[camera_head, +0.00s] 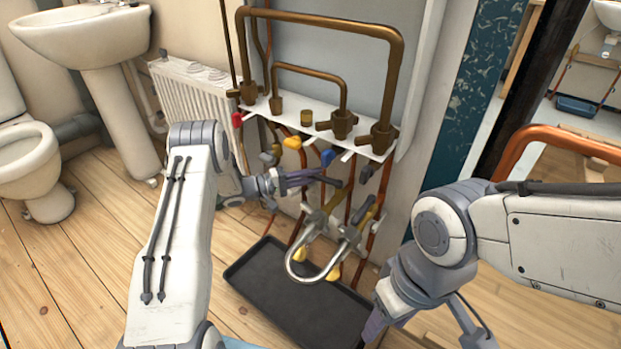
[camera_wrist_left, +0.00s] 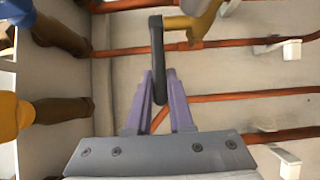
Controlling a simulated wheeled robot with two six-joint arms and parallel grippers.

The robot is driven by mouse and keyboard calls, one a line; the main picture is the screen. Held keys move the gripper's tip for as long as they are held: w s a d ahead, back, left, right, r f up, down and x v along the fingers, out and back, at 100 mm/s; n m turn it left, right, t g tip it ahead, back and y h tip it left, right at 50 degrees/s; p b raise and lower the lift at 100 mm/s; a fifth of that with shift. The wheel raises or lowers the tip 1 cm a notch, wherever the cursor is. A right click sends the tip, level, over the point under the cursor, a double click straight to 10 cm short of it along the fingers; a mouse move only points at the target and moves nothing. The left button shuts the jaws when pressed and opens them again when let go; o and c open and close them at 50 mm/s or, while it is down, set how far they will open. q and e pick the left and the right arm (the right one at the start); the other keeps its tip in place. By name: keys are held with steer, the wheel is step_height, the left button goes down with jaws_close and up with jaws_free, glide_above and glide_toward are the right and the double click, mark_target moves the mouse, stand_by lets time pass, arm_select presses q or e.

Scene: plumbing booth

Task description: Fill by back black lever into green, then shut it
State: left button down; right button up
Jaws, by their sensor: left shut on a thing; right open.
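My left gripper (camera_head: 335,182) reaches in from the left among the pipes below the white shelf. It is shut on a black lever (camera_wrist_left: 157,45), which stands between its purple fingers in the left wrist view. A yellow part (camera_wrist_left: 205,20) is just beyond the lever there. My right gripper (camera_head: 430,330) is open and empty at the lower right, partly cut off. I cannot make out a green container.
The white shelf (camera_head: 262,107) carries brown pipes (camera_head: 398,60). Red (camera_head: 238,119), yellow (camera_head: 292,142) and blue (camera_head: 328,156) handles sit along its front. A silver U-shaped pipe (camera_head: 292,272) hangs over a black tray (camera_head: 262,290). A radiator (camera_head: 188,92) stands behind my left arm.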

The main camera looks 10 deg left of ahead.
arm_select(q)
steer(key=shift+w, duration=0.15)
steer(key=c, duration=0.8)
jaws_free()
steer(key=p+v, duration=0.3)
steer(key=v, duration=0.7)
steer(key=shift+a, duration=0.25)
steer(key=shift+f, duration=0.1)
